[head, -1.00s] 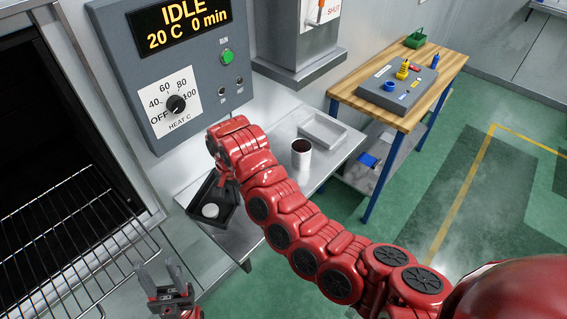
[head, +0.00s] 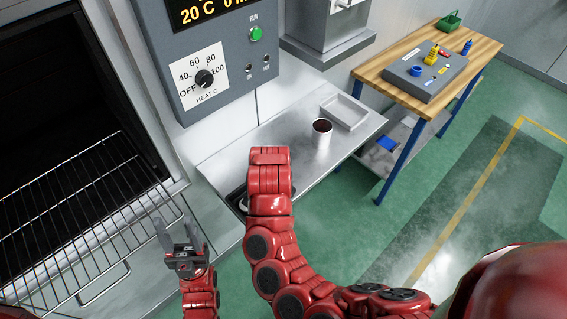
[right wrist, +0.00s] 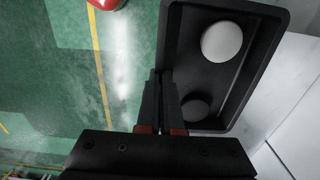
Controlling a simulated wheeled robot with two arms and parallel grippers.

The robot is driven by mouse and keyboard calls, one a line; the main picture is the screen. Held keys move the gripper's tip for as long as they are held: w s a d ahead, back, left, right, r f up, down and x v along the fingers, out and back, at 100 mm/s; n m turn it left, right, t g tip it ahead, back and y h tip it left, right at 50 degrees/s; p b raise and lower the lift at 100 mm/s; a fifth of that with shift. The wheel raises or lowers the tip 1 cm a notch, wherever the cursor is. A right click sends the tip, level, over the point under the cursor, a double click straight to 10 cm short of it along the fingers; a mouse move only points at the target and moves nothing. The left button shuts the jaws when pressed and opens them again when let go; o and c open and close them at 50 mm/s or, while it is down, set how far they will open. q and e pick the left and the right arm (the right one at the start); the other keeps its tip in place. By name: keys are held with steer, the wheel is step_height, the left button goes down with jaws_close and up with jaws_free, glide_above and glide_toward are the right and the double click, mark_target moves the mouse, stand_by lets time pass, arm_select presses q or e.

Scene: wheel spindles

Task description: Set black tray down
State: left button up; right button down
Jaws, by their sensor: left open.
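The black tray (right wrist: 240,100) shows in the right wrist view with a white round piece (right wrist: 222,41) and a dark round piece (right wrist: 195,106) in it. My right gripper (right wrist: 162,82) is closed on the tray's near rim. In the head view, only a dark sliver of the tray (head: 235,197) shows at the left end of the steel bench (head: 270,140); my right arm hides the rest and the right gripper. I cannot tell whether the tray touches the bench. My left gripper (head: 177,234) is open and empty in front of the oven rack.
A white cup with dark contents (head: 321,135) and an empty grey tray (head: 345,111) stand on the bench. The oven's wire rack (head: 80,210) juts out at the left. A wooden table (head: 470,55) stands at the right. The bench middle is clear.

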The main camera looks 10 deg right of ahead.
steer(key=w, duration=0.2)
steer(key=w+b, duration=0.1)
steer(key=w, duration=0.1)
steer(key=w+f, duration=0.1)
steer(key=w, duration=0.1)
steer(key=shift+w+d, duration=0.2)
steer(key=shift+d, duration=0.2)
steer(key=w+b, duration=0.4)
steer(key=w, duration=0.1)
steer(key=shift+w+d+f, duration=0.1)
steer(key=shift+f, duration=0.25)
steer(key=shift+w+b, duration=0.25)
steer(key=shift+b, duration=0.25)
steer(key=shift+w+d+r, duration=0.1)
steer(key=shift+w, duration=0.2)
steer(key=shift+w+b, duration=0.1)
steer(key=shift+b, duration=0.3)
steer(key=f+p, duration=0.2)
steer(key=shift+w+f, duration=0.2)
steer(key=shift+f, duration=0.4)
steer(key=shift+f, duration=0.1)
